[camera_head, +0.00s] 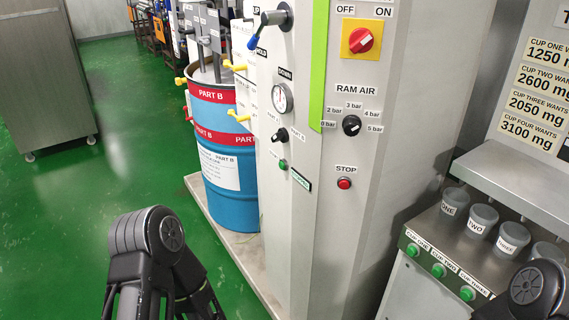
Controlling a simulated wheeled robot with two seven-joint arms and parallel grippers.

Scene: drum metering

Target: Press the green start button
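A small green button (283,164) sits on the left face of the grey cabinet (340,220), below a black selector knob (280,135). No button legibly marked start shows. Several other green buttons, labelled for cups, line the bench front at the right, one of them the cup one button (412,250). A red stop button (344,183) is on the cabinet's front face. Black links of my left arm show at the bottom left and of my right arm at the bottom right corner. Neither gripper's fingertips can be seen.
A blue drum (227,190) marked Part B stands left of the cabinet on a pale plinth (240,255). Several grey cups, one marked ONE (453,201), stand on the bench. A red rotary switch (361,40) is high on the cabinet. Green floor (90,220) at left is clear.

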